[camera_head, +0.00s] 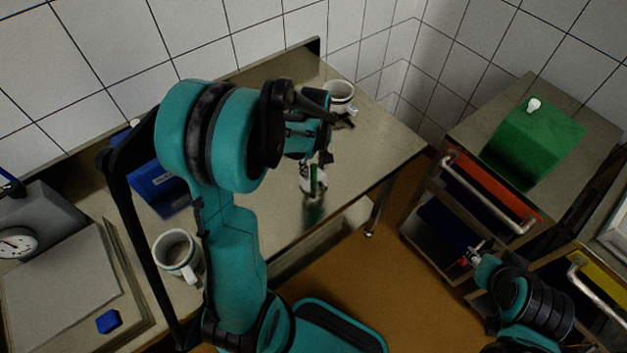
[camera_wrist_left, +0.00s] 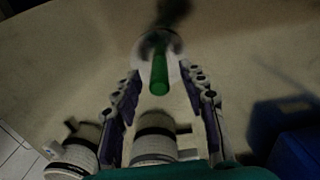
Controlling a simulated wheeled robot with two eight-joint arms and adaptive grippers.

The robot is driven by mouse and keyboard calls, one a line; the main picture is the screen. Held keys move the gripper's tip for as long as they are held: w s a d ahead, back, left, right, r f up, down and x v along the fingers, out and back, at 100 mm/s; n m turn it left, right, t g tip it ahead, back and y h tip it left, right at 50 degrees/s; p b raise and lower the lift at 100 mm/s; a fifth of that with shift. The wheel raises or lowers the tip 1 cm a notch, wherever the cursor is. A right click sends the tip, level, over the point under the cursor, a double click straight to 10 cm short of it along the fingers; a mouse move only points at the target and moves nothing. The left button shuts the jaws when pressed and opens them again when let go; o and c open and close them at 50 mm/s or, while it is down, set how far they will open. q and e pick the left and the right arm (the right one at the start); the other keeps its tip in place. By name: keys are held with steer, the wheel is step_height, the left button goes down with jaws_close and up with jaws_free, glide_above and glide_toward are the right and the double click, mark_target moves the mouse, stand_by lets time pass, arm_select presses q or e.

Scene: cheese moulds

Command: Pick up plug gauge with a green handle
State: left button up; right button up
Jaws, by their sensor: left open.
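The plug gauge's green handle (camera_head: 314,181) stands up from a white round piece on the metal table, below my left gripper. In the left wrist view the green handle (camera_wrist_left: 160,75) shows between the fingers, with the white piece around its far part. I cannot tell whether that piece is a holder or part of the gauge. My left gripper (camera_head: 322,158) is open, pointing down over the table; its fingers (camera_wrist_left: 163,88) stand on both sides of the handle with gaps. My right gripper (camera_head: 470,257) is at the lower right, away from the table; its fingers are too small to read.
A white mug-like vessel (camera_head: 340,97) stands behind the gripper and another (camera_head: 176,253) at the front left. A blue box (camera_head: 160,187), a scale (camera_head: 60,285) and a small blue block (camera_head: 108,321) are left.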

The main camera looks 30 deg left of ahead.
mark_target(314, 173)
arm_select(q)
step_height(314, 173, down, 4)
steer(key=shift+w+a+r+b, duration=0.1)
steer(key=shift+r+b, duration=0.05)
steer(key=shift+b, duration=0.4)
steer(key=shift+r, duration=0.1)
jaws_close()
steer(key=shift+r, duration=0.1)
